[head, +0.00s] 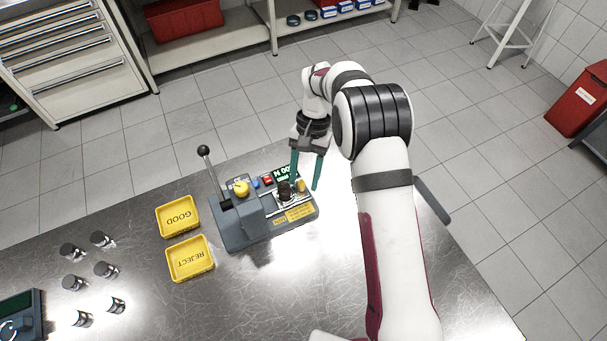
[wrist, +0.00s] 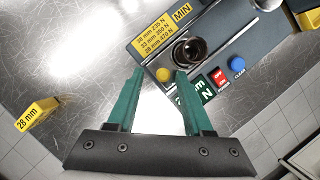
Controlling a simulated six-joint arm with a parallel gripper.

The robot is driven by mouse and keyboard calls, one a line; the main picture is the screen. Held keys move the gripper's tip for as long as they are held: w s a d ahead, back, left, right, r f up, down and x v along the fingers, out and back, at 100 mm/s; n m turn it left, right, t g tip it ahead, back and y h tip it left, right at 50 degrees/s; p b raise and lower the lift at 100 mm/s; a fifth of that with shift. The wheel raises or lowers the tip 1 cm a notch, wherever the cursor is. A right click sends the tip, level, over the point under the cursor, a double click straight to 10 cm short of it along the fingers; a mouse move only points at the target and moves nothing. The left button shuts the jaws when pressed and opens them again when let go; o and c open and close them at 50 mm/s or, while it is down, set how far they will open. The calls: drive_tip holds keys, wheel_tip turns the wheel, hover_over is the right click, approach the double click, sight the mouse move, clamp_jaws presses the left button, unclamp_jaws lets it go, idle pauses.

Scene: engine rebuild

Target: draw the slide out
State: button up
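The grey bench tester (head: 240,229) stands on the metal bench with a black-knobbed lever at its left. Its slide, on rails at the right end, carries a dark round part (head: 284,192), seen from above as a hollow cup in the wrist view (wrist: 189,50). A small yellow knob (head: 301,186) is at the slide's outer end. My gripper (head: 305,184) has teal fingers, spread apart, above that end. In the wrist view the yellow knob (wrist: 164,75) appears between the fingertips (wrist: 159,71). The fingers look clear of it; the height gap is hard to judge.
Several metal cylinders (head: 105,270) stand farther left. The wrist view shows a yellow 28 mm block (wrist: 37,113). The bench right of the tester looks mostly clear, under my arm.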

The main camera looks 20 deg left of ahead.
drive_tip(key=v, duration=1.5)
drive_tip(key=shift+w+r, duration=0.2)
drive_tip(key=shift+r, duration=0.15)
